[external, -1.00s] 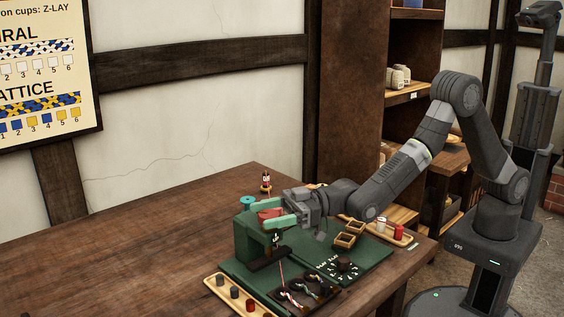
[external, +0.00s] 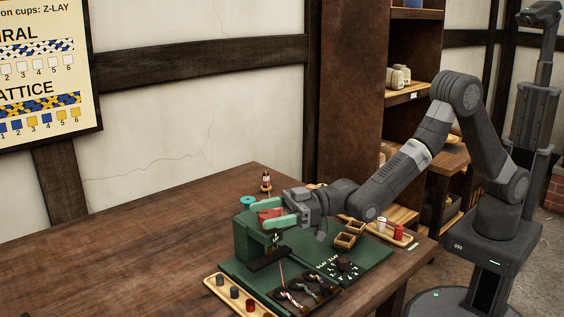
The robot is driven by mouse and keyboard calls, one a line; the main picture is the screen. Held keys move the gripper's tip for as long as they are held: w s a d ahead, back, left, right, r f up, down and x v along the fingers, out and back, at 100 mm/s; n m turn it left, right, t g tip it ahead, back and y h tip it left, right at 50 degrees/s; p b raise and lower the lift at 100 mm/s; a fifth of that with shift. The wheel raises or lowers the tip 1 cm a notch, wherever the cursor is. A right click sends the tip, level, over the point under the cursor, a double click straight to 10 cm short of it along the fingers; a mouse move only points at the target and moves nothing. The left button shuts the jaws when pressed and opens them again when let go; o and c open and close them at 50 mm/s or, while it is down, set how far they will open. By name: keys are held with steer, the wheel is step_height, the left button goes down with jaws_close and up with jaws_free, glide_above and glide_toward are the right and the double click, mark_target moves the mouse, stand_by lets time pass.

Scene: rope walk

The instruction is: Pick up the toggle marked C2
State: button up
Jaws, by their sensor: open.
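I cannot read a C2 mark on anything, so I cannot tell which piece is that toggle. My gripper (external: 266,214) is open, with its pale green fingers level over the dark green machine (external: 245,238). A red piece (external: 268,213) shows between or just behind the fingers; I cannot tell whether they touch it. A dark tray (external: 322,297) at the front holds several dark pieces with coloured cords. A wooden tray (external: 216,285) at the front left holds dark and reddish cylinders.
A green board (external: 372,254) with white markings lies under the machine. Small wooden boxes (external: 346,240) and a tray with a red and a white cylinder (external: 398,233) stand at the right. A small figure (external: 266,183) stands behind. The table's left side is clear.

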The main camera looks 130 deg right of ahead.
steer(key=c, duration=0.3)
steer(key=shift+c, duration=0.2)
